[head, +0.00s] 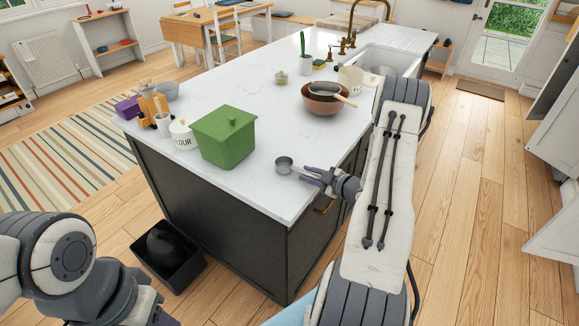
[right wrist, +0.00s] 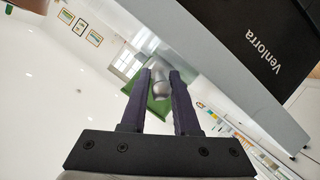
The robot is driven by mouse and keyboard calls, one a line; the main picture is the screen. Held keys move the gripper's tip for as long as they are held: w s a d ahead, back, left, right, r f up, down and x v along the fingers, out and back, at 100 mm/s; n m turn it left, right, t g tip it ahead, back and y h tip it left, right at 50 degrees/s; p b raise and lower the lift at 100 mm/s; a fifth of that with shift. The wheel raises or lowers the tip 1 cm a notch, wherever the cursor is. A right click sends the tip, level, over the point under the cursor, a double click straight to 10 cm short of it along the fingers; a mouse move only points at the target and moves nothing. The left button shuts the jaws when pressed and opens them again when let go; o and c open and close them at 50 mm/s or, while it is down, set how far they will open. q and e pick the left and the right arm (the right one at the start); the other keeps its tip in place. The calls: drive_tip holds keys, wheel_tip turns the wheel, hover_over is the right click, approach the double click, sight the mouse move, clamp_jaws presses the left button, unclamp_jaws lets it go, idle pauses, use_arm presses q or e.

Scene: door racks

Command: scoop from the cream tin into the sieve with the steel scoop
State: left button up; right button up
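The steel scoop (head: 284,164) is on the near right part of the island top, its round cup to the left. My right gripper (head: 307,174) is at its handle, fingers visibly apart with the handle between them; I see no firm grip. In the right wrist view the scoop (right wrist: 160,86) shows between the fingertips. The cream tin (head: 350,79) stands at the far right of the island; its contents are hidden. The sieve (head: 324,89) rests across a brown bowl (head: 324,104) just in front of the tin. My left gripper (head: 166,318) is mostly cut off at the bottom edge.
A green lidded box (head: 224,138) and a white flour canister (head: 182,135) stand at the left of the island top (head: 262,118). A utensil pot (head: 163,124) is beside them. A sink (head: 386,60) lies behind the tin. The middle of the top is clear.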

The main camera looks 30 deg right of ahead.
drive_tip(key=shift+w+f, duration=0.1)
drive_tip(key=shift+w, duration=0.1)
clamp_jaws()
idle(1.3)
